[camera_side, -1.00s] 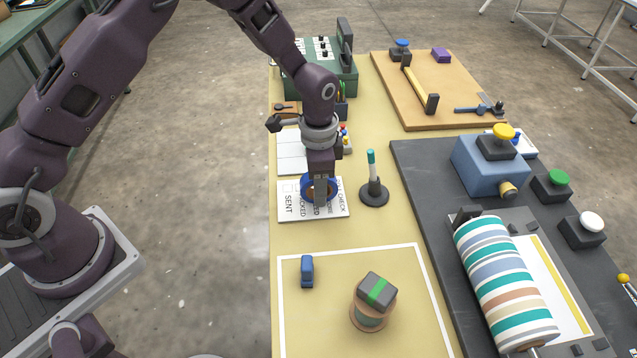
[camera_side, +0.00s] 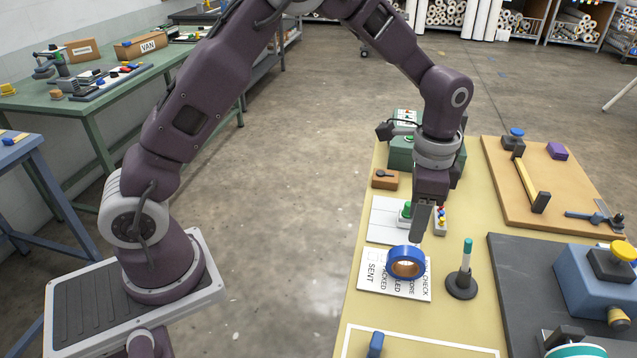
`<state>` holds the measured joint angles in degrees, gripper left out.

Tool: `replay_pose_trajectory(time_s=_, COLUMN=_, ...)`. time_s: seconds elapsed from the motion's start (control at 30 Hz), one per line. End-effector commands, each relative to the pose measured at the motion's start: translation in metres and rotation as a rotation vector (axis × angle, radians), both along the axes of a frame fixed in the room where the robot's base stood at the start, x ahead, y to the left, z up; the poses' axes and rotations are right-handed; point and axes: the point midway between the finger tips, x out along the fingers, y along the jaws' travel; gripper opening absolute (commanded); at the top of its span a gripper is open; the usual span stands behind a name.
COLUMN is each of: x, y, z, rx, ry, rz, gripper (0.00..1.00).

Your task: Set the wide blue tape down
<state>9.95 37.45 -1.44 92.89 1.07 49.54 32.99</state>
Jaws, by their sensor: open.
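The wide blue tape (camera_side: 406,251), a blue roll with a brown core, rests on the white printed card (camera_side: 378,287) on the yellow table. The fingers look clear of the roll, though the tape's top edge and the fingertips nearly meet in the picture. The far finger is mostly hidden.
A black stand with a teal-topped post (camera_side: 464,272) is close to the card's right. Behind are a white sheet (camera_side: 384,219) and small coloured pieces (camera_side: 440,220). A small blue item (camera_side: 375,343) lies in the white-outlined area in front. A dark mat (camera_side: 520,270) lies right.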

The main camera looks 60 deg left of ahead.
Motion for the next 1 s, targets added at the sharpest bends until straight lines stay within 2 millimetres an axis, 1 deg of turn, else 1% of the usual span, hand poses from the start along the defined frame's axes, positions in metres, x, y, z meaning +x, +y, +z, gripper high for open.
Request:
replay_pose_trajectory(time_s=0.07, x=-0.005, y=0.005, z=0.02, rx=-0.003, ry=-0.026, rz=0.031, gripper=0.47)
replay_pose_trajectory(time_s=0.17, x=-0.031, y=0.02, z=0.072, rx=-0.017, ry=-0.095, rz=0.134, gripper=0.47)
replay_pose_trajectory(time_s=0.2, x=-0.049, y=0.028, z=0.095, rx=-0.025, ry=-0.13, rz=0.189, gripper=0.47)
replay_pose_trajectory(time_s=0.27, x=-0.08, y=0.041, z=0.126, rx=-0.041, ry=-0.183, rz=0.279, gripper=0.47)
replay_pose_trajectory(time_s=0.3, x=-0.102, y=0.048, z=0.143, rx=-0.054, ry=-0.22, rz=0.34, gripper=0.47)
replay_pose_trajectory(time_s=0.37, x=-0.139, y=0.059, z=0.162, rx=-0.077, ry=-0.275, rz=0.435, gripper=0.47)
replay_pose_trajectory(time_s=0.4, x=-0.164, y=0.064, z=0.17, rx=-0.094, ry=-0.311, rz=0.495, gripper=0.47)
replay_pose_trajectory(time_s=0.5, x=-0.216, y=0.074, z=0.175, rx=-0.137, ry=-0.386, rz=0.627, gripper=0.47)
replay_pose_trajectory(time_s=0.6, x=-0.248, y=0.078, z=0.169, rx=-0.171, ry=-0.437, rz=0.716, gripper=0.47)
replay_pose_trajectory(time_s=0.63, x=-0.254, y=0.079, z=0.167, rx=-0.178, ry=-0.447, rz=0.733, gripper=0.47)
replay_pose_trajectory(time_s=0.7, x=-0.263, y=0.08, z=0.163, rx=-0.188, ry=-0.46, rz=0.759, gripper=0.47)
replay_pose_trajectory(time_s=0.77, x=-0.266, y=0.08, z=0.162, rx=-0.192, ry=-0.464, rz=0.768, gripper=0.47)
replay_pose_trajectory(time_s=1.0, x=-0.266, y=0.08, z=0.162, rx=-0.192, ry=-0.464, rz=0.768, gripper=0.47)
